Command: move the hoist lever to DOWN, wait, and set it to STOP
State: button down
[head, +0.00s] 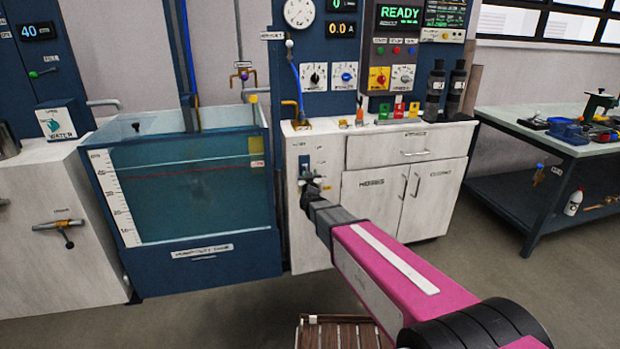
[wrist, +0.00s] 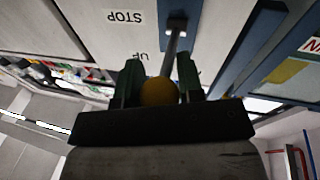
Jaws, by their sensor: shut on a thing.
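The hoist lever shows in the wrist view as a dark rod (wrist: 172,48) with a round yellow knob (wrist: 158,92). My gripper (wrist: 158,64) is shut on the knob, with one dark finger on each side of it. A STOP label (wrist: 125,17) and a partly covered UP label (wrist: 143,56) appear upside down beside the rod; no DOWN label can be read. In the head view my gripper (head: 308,184) is at the white cabinet's front, at the small lever panel (head: 305,164), and hides the knob. The exact lever position is hard to tell.
A water tank (head: 125,260) with a blue frame stands left of the lever cabinet (head: 310,258). A workbench (head: 545,140) with tools is at the right. The grey floor (head: 470,265) between cabinet and bench is open.

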jog(key=shift+r, duration=0.1)
jog(key=c, duration=0.8)
grip_release()
jog(key=shift+s, duration=0.1)
jog(key=s, duration=0.3)
jog(key=s+f, duration=0.1)
jog(key=s, duration=0.6)
jog(key=shift+s+d+f, duration=0.25)
jog(key=shift+d+f, duration=0.05)
jog(key=shift+d, duration=0.05)
jog(key=s+d+f+g+y, duration=0.2)
jog(key=s+d+f+g, duration=0.5)
jog(key=d+f+g, duration=0.25)
jog(key=s+d+g+h, duration=0.1)
jog(key=s+d+g, duration=0.2)
jog(key=s+d, duration=0.1)
jog(key=s+d+f+m+g+h, duration=0.1)
jog(key=s+d+g, duration=0.2)
jog(key=s, duration=0.3)
jog(key=s+d+m+g+h, duration=0.1)
jog(key=s+d+g, duration=0.3)
jog(key=s+d, duration=0.1)
jog(key=shift+s+d+f, duration=0.25)
jog(key=shift+s+d, duration=0.1)
jog(key=shift+d, duration=0.15)
